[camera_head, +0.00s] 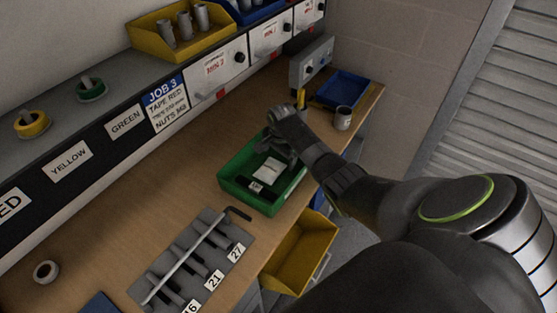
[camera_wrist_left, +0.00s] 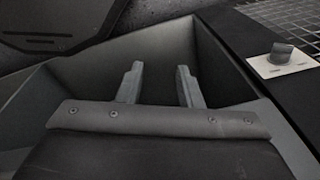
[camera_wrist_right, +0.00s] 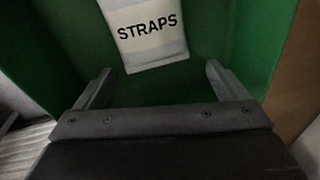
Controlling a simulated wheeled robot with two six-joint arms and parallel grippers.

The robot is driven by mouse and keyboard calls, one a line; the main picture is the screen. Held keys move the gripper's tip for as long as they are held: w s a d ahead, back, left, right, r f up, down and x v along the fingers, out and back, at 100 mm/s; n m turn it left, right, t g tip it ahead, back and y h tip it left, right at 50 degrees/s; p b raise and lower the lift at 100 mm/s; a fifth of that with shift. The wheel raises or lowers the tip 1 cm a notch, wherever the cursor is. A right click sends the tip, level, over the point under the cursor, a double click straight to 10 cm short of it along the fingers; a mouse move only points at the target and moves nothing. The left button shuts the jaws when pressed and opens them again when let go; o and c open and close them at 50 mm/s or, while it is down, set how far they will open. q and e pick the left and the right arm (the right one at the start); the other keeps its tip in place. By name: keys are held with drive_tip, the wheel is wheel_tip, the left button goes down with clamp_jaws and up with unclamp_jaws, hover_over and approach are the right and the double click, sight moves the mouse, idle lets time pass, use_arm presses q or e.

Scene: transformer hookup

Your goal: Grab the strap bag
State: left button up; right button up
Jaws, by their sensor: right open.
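The strap bag (camera_wrist_right: 150,32) is a white packet printed STRAPS, lying in a green bin (camera_head: 233,187). In the head view the bag (camera_head: 267,171) shows as a pale patch on the bin floor, just below my right gripper (camera_head: 279,152). In the right wrist view my right gripper (camera_wrist_right: 158,70) is open, its fingers apart inside the bin's outline, with the bag ahead between them and not held. My left gripper (camera_wrist_left: 157,76) shows only in its wrist view, open and empty over a grey, walled recess.
A dark item with a white label (camera_head: 257,187) lies in the green bin beside the bag. A grey holder (camera_head: 230,258) with a long hex key stands nearer. A yellow bin (camera_head: 300,255) hangs below the bench edge. A grey cup (camera_head: 342,119) and blue tray (camera_head: 343,88) stand beyond.

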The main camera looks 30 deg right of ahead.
drive_tip(key=shift+f, duration=0.65)
drive_tip(key=shift+s+f, duration=0.1)
drive_tip(key=shift+c, duration=0.4)
drive_tip(key=c, duration=1.1)
drive_tip(key=shift+o, duration=0.2)
